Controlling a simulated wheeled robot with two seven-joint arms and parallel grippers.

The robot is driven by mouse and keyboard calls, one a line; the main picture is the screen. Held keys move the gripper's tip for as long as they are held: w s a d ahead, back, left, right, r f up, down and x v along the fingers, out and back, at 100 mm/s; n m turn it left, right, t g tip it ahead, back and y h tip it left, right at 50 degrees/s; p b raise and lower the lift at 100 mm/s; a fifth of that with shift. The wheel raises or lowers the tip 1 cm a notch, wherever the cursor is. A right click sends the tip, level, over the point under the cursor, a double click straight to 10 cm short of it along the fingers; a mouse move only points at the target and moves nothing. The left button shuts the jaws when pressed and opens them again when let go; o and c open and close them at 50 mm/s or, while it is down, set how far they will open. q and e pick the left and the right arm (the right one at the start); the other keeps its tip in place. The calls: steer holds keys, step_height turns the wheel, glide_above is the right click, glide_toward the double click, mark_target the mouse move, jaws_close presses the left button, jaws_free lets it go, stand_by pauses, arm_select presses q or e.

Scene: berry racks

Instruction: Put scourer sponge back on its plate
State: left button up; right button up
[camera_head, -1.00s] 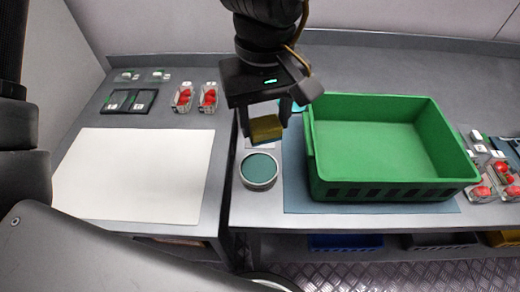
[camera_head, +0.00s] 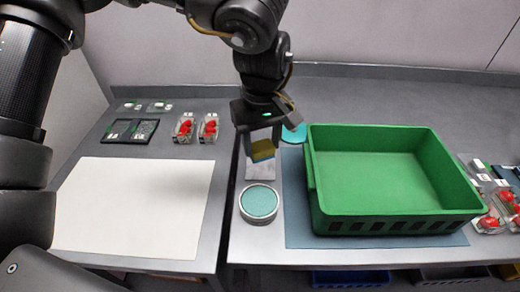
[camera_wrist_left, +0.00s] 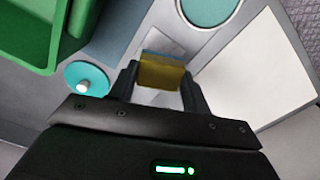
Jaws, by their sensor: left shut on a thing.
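The scourer sponge (camera_head: 262,151) is a small block, yellow with a bluish layer. My left gripper (camera_head: 261,147) is shut on it, pointing down. A pale grey square plate (camera_head: 260,171) lies on the counter just below the sponge in the head view. In the left wrist view the sponge (camera_wrist_left: 162,74) sits between the fingers of my left gripper (camera_wrist_left: 160,82), and part of the plate (camera_wrist_left: 164,45) shows behind it. The sponge seems to be above the plate; the exact gap cannot be told. My right gripper is not in view.
A round tin with a teal top (camera_head: 259,203) stands just in front of the plate. A teal disc (camera_head: 294,134) lies behind it to the right. A green crate (camera_head: 400,226) stands on the right. A white board (camera_head: 135,207) and berry punnets (camera_head: 185,128) are on the left.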

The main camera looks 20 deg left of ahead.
mark_target(261, 153)
arm_select(q)
steer(key=shift+w+a+f, duration=0.25)
steer(key=shift+w+f, duration=0.4)
steer(key=shift+f, duration=0.25)
steer(key=f, duration=0.3)
steer(key=shift+w+a+f, duration=0.1)
steer(key=shift+w+f, duration=0.15)
steer(key=shift+f, duration=0.05)
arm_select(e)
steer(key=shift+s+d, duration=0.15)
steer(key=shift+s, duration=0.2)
arm_select(q)
steer(key=shift+f, duration=0.1)
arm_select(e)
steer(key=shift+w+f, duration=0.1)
arm_select(q)
steer(key=o, duration=0.9)
steer(key=shift+o, duration=0.2)
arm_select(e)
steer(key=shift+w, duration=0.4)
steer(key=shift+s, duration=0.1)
